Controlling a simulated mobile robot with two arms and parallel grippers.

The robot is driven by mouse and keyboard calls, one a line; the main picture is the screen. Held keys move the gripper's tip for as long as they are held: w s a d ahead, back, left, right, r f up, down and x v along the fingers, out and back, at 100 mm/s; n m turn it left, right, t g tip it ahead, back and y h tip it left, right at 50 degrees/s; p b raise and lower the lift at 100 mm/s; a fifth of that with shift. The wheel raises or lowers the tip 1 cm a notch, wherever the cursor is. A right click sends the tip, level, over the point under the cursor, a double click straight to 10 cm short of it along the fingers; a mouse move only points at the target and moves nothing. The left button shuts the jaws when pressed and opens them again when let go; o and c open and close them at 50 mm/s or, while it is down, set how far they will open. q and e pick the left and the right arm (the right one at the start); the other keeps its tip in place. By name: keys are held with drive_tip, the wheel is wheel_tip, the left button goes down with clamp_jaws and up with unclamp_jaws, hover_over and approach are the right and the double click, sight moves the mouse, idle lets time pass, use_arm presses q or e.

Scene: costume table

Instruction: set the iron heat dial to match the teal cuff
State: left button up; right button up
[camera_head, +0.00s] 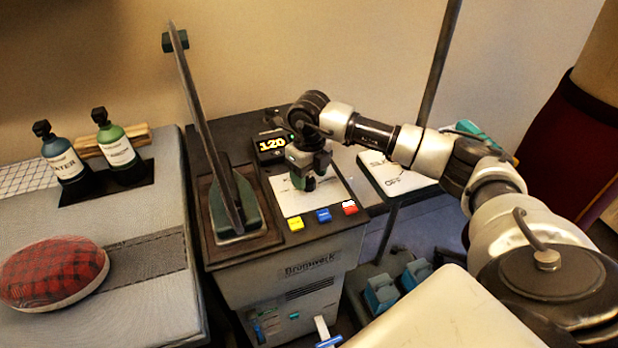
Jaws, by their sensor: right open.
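The ironing station (308,271) stands at centre, with an iron (235,205) upright on its rest. A small display (271,145) reads 120. The white control panel (289,203) lies in front of the display. My right gripper (312,186) points down over this panel, open, and nothing shows between its fingers. It hides part of the panel, and I cannot make out the heat dial; whether the gripper touches anything there is unclear. I cannot pick out a teal cuff for certain. My left gripper is out of view.
Yellow (296,223), blue (323,215) and red (349,207) buttons line the station's front edge. At left, a padded board (150,300) holds a plaid cushion (54,273), a blue bottle (62,158) and a green bottle (117,148). A white plate (396,177) lies right of the gripper.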

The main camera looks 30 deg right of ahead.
sight(309, 179)
wheel_tip(309, 179, up, 9)
drive_tip(key=shift+r+b, duration=0.15)
drive_tip(key=shift+b, duration=0.25)
idle(0.4)
